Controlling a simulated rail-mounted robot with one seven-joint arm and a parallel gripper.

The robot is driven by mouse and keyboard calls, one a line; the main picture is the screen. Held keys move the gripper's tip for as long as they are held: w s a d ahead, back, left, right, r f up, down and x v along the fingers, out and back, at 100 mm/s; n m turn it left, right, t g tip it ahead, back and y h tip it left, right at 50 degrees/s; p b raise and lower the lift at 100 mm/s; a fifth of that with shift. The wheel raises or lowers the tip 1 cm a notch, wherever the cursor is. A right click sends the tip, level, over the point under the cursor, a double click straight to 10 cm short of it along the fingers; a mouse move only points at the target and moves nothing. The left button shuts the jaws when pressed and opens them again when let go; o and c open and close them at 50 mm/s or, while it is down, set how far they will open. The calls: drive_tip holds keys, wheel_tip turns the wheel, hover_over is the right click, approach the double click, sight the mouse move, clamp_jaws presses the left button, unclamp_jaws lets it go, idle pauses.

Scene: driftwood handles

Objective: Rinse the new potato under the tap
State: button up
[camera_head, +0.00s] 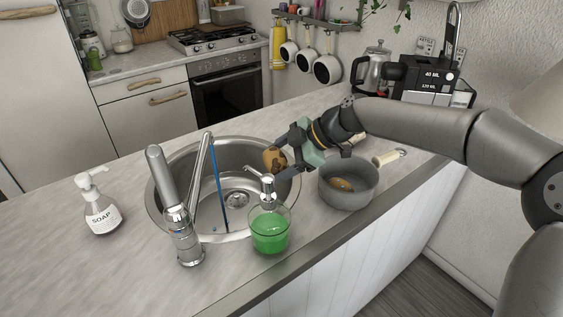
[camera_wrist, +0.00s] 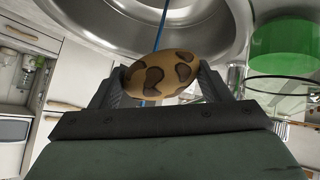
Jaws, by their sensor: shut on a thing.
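My gripper (camera_head: 284,156) is shut on a brown potato (camera_head: 273,160) with dark patches, held at the right rim of the round steel sink (camera_head: 165,207). In the wrist view the potato (camera_wrist: 160,74) sits between both fingers. The chrome tap (camera_head: 183,225) stands at the sink's front edge. A thin blue stream of water (camera_head: 219,190) falls from it into the basin, left of the potato and apart from it in the head view. In the wrist view the blue line (camera_wrist: 159,38) passes behind the potato.
A grey pot (camera_head: 345,193) with a brown item (camera_head: 341,184) inside stands right of the sink. A green soap dispenser (camera_head: 270,232) stands close in front of the sink. A white soap bottle (camera_head: 98,208) stands at the left. The counter at front left is clear.

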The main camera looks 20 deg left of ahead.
drive_tip(key=s+a+p, duration=0.1)
drive_tip(key=s+a, duration=0.1)
drive_tip(key=a, duration=0.4)
drive_tip(key=s+a+f, duration=0.1)
drive_tip(key=s+a, duration=0.1)
drive_tip(key=a, duration=0.5)
drive_tip(key=shift+a+f+p, duration=0.2)
drive_tip(key=shift+f+p, duration=0.05)
drive_tip(key=shift+p, duration=0.15)
drive_tip(key=shift+w, duration=0.15)
idle(0.4)
drive_tip(key=shift+w+a, duration=0.15)
drive_tip(key=shift+w, duration=0.3)
drive_tip(key=shift+s, duration=0.15)
drive_tip(key=shift+s+d+b, duration=0.2)
drive_tip(key=shift+s+b, duration=0.25)
drive_tip(key=shift+b, duration=0.3)
